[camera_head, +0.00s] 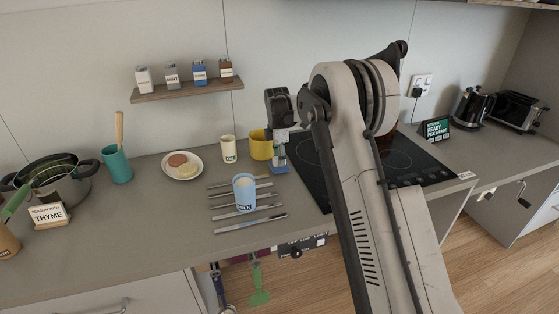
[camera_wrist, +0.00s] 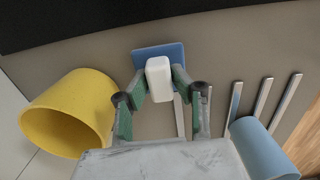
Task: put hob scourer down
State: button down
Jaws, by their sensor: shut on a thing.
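The hob scourer, a flat blue pad with a white block handle, is between my fingers in the wrist view (camera_wrist: 174,52). My gripper (camera_wrist: 158,86) is shut on the white handle, with the blue pad beyond the fingertips. In the head view the scourer (camera_head: 279,167) shows as a small blue patch under my gripper (camera_head: 279,150), over the counter just left of the black hob (camera_head: 312,172). I cannot tell whether the pad touches the counter.
A yellow mug (camera_head: 260,146) stands close left of my gripper; a cream cup (camera_head: 228,148) is beyond it. A blue milk cup (camera_head: 244,194) stands among several metal strips (camera_head: 250,222) in front. A plate (camera_head: 198,172) with food is further left.

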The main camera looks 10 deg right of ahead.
jog(key=shift+f, duration=0.5)
jog(key=shift+f, duration=0.15)
jog(key=c, duration=1.5)
grip_release()
jog(key=shift+o, duration=0.2)
